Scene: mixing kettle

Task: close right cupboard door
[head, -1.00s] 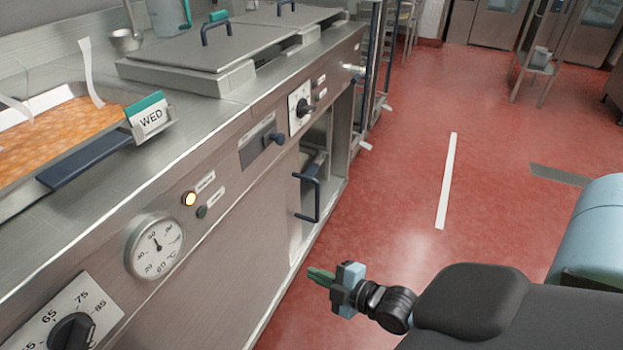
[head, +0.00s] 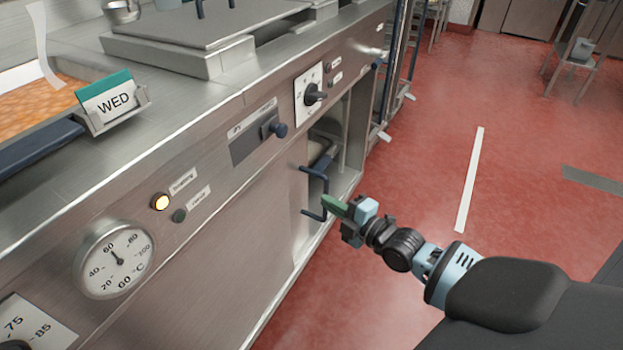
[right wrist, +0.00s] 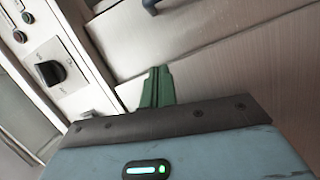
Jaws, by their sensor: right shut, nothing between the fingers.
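The open right cupboard (head: 352,150) shows its inside in the steel counter front. A dark blue bar handle (head: 324,183) stands out at the left side of this opening. The door panel itself is hard to tell apart from the steel front. My right gripper (head: 333,205) has its green fingers shut and empty, at the lower end of the handle in the picture. I cannot tell whether they touch it. In the right wrist view, the shut fingers (right wrist: 157,86) point toward brushed steel panels, and part of a dark bar (right wrist: 150,5) shows at the top edge. My left gripper is out of view.
A round temperature gauge (head: 115,260) and a lit yellow lamp (head: 160,202) are further left. The red floor (head: 420,150) to the right is clear, with a white stripe.

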